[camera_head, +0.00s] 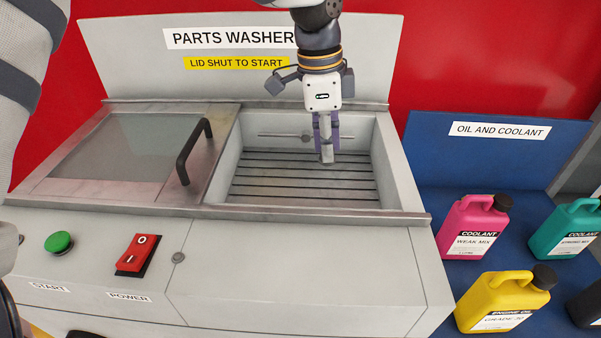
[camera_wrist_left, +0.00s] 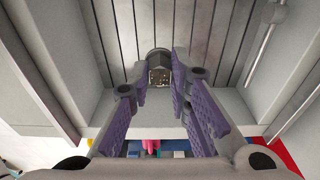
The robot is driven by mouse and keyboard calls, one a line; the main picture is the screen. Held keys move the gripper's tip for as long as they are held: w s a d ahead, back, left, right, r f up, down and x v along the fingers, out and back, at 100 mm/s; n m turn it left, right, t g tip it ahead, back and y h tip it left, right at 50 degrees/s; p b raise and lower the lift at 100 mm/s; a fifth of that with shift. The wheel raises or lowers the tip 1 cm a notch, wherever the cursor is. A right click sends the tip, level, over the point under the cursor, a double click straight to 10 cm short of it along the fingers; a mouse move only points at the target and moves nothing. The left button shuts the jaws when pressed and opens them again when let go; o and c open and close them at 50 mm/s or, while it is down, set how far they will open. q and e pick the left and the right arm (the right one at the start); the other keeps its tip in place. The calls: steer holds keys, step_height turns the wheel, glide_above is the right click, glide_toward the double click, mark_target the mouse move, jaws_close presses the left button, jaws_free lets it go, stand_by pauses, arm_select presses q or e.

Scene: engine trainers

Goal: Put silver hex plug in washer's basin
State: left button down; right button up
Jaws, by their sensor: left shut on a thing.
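The silver hex plug (camera_head: 327,153) is held between the purple-padded fingers of my left gripper (camera_head: 326,128). In the left wrist view the plug (camera_wrist_left: 159,64) sits between the fingertips of my left gripper (camera_wrist_left: 158,82), with slats behind it. The washer's basin (camera_head: 391,165) is open, with a dark slatted floor. My left gripper points down into the basin, right of its middle. I cannot tell whether the plug touches the slats. My right gripper is not in view.
The washer's glass lid (camera_head: 140,150), with a black handle (camera_head: 194,152), lies beside the basin on the left. A green start button (camera_head: 59,243) and red power switch (camera_head: 138,254) are on the front. Pink (camera_head: 473,228), yellow (camera_head: 503,299) and teal (camera_head: 572,231) bottles stand right.

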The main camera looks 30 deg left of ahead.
arm_select(q)
glide_above(305, 187)
steer(key=f, duration=0.5)
steer(key=shift+s+d+f, duration=0.1)
steer(key=shift+s+f, duration=0.05)
steer(key=shift+s, duration=0.05)
steer(key=shift+a+f, duration=0.15)
steer(key=shift+f, duration=0.75)
steer(key=shift+a+f, duration=0.15)
steer(key=shift+f, duration=0.75)
steer(key=shift+f, duration=0.2)
steer(key=c, duration=1.5)
jaws_free()
steer(key=r, duration=0.8)
steer(key=a+r, duration=0.1)
steer(key=r, duration=0.3)
steer(key=shift+s+a+r, duration=0.1)
steer(key=shift+s+r, duration=0.1)
steer(key=shift+s, duration=0.15)
